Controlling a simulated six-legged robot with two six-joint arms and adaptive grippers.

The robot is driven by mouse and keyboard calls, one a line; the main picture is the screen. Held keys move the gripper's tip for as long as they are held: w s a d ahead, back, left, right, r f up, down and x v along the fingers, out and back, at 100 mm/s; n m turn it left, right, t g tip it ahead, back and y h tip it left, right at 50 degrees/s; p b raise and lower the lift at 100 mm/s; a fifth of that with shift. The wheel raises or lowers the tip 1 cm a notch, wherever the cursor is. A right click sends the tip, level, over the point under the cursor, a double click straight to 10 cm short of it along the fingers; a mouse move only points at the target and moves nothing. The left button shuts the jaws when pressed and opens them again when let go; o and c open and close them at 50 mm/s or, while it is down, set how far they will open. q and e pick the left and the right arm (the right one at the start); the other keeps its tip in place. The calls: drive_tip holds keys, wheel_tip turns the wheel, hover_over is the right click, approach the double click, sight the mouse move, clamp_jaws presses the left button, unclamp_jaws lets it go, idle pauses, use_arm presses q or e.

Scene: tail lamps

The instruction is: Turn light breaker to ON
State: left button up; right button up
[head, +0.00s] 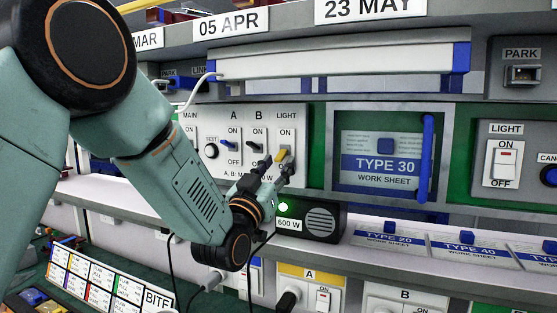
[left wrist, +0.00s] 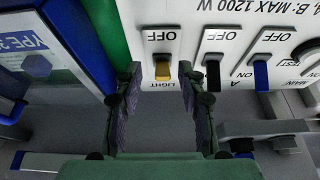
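The white breaker panel (head: 218,125) has switches labelled A, B and LIGHT. The light breaker (head: 282,154) has a yellow lever, seen at the right end of the row. In the left wrist view the panel appears upside down, with the yellow lever (left wrist: 162,70) near the top centre. My left gripper (head: 276,165) is just in front of and below it. Its fingers (left wrist: 160,88) are open, one on each side of the lever, and look empty. Contact with the lever cannot be told. The lever's exact setting is unclear. My right gripper is not in view.
The blue lever (left wrist: 261,75) and black lever (left wrist: 213,75) sit beside the light breaker. A dark 600 W box (head: 318,222) with a lit green light stands below the panel.

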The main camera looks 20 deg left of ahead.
use_arm(q)
drive_tip(key=shift+w+r, duration=0.15)
drive_tip(key=shift+r, duration=0.15)
drive_tip(key=shift+a+r, duration=0.15)
drive_tip(key=shift+a, duration=0.05)
drive_tip(key=shift+w+f, duration=0.15)
drive_tip(key=shift+f, duration=0.05)
drive_tip(key=shift+w+d+f, duration=0.1)
drive_tip(key=shift+w, duration=0.2)
drive_tip(key=shift+c, duration=1.2)
drive_tip(key=shift+s, duration=0.2)
drive_tip(key=c, duration=0.3)
drive_tip(key=shift+s, duration=0.15)
clamp_jaws()
drive_tip(key=shift+r, duration=0.2)
